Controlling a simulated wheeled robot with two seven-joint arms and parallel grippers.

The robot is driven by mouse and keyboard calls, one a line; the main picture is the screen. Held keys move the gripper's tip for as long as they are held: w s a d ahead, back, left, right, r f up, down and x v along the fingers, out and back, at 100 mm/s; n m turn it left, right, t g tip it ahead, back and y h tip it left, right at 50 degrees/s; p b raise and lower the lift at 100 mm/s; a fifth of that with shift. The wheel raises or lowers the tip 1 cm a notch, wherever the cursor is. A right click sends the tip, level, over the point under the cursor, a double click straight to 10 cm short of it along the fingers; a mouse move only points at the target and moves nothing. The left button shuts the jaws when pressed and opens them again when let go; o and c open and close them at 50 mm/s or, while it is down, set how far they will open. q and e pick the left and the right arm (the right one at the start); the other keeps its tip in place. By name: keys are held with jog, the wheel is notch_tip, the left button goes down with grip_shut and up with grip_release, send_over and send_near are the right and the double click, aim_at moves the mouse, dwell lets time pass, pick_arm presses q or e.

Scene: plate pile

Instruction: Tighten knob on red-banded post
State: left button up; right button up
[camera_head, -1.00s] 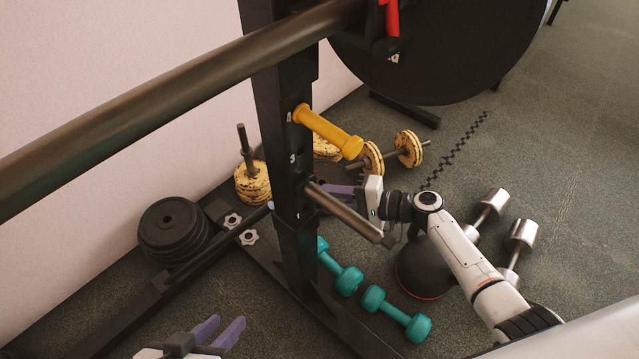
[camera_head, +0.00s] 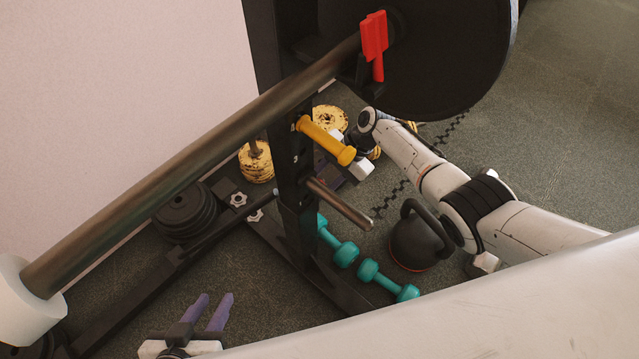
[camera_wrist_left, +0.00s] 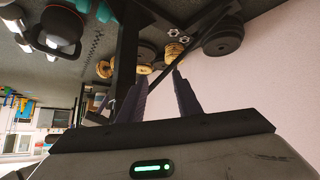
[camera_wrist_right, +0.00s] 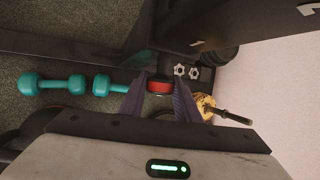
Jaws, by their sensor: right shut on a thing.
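A black knob with a red band (camera_wrist_right: 158,86) sits between the purple fingers of my right gripper (camera_wrist_right: 159,80) in the right wrist view, and the gripper is shut on it. In the head view my right gripper (camera_head: 332,167) is beside the dark upright post (camera_head: 291,165), just below the yellow peg (camera_head: 326,139) and partly hidden behind it. The knob is hidden there. My left gripper (camera_head: 207,313) is open and empty at the bottom of the head view, away from the post. Its spread fingers also show in the left wrist view (camera_wrist_left: 160,85).
A metal peg (camera_head: 340,203) sticks out below the yellow one. Teal dumbbells (camera_head: 388,281), a kettlebell (camera_head: 415,243) and a plate pile (camera_head: 185,212) stand on the floor.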

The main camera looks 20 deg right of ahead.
jog(key=shift+w+f+g+h+b, duration=0.1)
jog(key=shift+f+g+h+b, duration=0.25)
jog(key=shift+b, duration=0.2)
pick_arm(q)
jog(key=f+b, duration=0.1)
jog(key=b, duration=0.2)
jog(key=shift+d+f+n+t, duration=0.3)
jog(key=shift+f, duration=0.1)
pick_arm(e)
jog(key=shift+r+g+h, duration=0.2)
jog(key=shift+g+h, duration=0.25)
jog(key=shift+g, duration=0.3)
jog(key=shift+m, duration=0.3)
jog(key=shift+b, duration=0.35)
pick_arm(q)
jog(key=shift+w+d+f, duration=0.3)
jog(key=shift+d, duration=0.15)
pick_arm(e)
jog(key=shift+r+g, duration=0.1)
jog(key=shift+g, duration=0.2)
jog(key=o, duration=1)
